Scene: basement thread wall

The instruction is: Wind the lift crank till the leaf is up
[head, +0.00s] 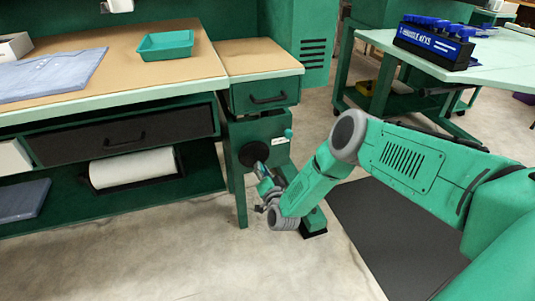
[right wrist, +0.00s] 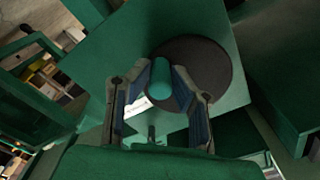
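The lift crank is on a green post under the bench's right-hand section. Its black round disc (head: 254,154) faces out, and in the right wrist view the disc (right wrist: 205,72) lies behind a green cylindrical handle (right wrist: 160,80). My right gripper (head: 265,184) is at the crank. In the right wrist view its fingers (right wrist: 161,78) stand on both sides of the handle and look closed on it. The leaf (head: 258,60), tan-topped with a pale edge, looks about level with the bench top beside it. My left gripper is not in view.
The workbench (head: 120,90) on the left carries a green tray (head: 165,45) and blue cloth (head: 50,75). A paper roll (head: 132,168) hangs below. A table with a blue-handled key rack (head: 434,43) stands at back right. A dark mat (head: 385,235) lies on open floor.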

